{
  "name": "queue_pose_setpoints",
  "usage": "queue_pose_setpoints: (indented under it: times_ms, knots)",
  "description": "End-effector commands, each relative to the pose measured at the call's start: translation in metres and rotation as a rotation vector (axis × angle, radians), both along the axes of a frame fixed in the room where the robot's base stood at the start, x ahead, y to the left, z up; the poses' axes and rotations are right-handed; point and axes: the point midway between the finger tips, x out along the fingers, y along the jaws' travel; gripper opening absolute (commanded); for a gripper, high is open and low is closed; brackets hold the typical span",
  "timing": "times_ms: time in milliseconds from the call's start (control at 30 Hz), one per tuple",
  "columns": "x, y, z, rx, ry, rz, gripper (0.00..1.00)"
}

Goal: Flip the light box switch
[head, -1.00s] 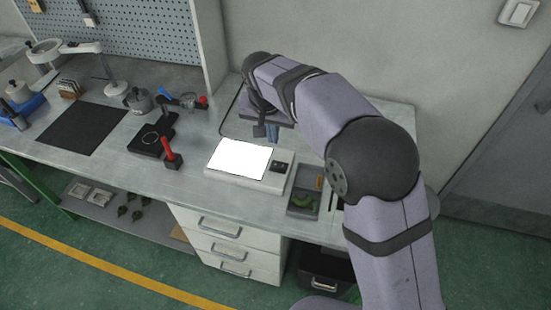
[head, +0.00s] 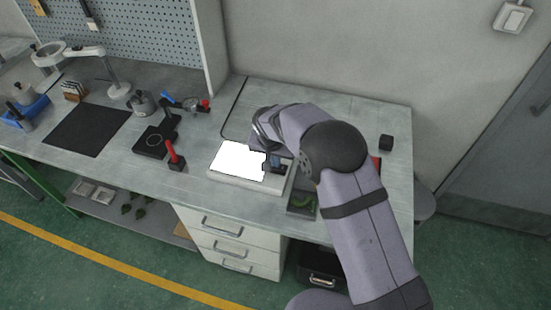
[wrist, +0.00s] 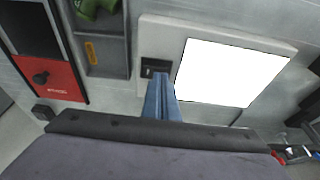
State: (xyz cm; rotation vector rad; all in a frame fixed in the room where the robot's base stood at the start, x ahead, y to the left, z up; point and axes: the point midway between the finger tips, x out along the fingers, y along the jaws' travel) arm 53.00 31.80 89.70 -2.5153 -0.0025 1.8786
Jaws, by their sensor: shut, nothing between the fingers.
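The light box is a pale slab with a brightly lit white panel; its frame shows in the head view (head: 231,181) and in the wrist view (wrist: 272,42). Its black switch plate (wrist: 152,68) sits beside the panel, partly covered by my fingers in the wrist view. My gripper (wrist: 160,78) is shut and empty, with its blue fingertips at the switch plate; I cannot tell whether they touch it. In the head view my gripper (head: 275,166) is over the right end of the light box, and my wrist covers part of the panel.
A grey tray (wrist: 108,50) with a green piece lies beside the light box. A red and black device (wrist: 60,80) stands past it. A red-handled tool (head: 174,157) and a black mat (head: 85,131) are to the left. Bare bench lies behind the light box.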

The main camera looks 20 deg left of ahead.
Motion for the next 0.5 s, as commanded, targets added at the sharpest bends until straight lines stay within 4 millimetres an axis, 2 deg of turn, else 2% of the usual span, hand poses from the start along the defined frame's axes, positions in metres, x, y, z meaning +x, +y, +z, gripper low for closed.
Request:
queue_pose_setpoints:
  times_ms: [500]
  knots:
    - [-0.0001,0.0002,-0.0068,0.000,0.000,0.001,0.00]
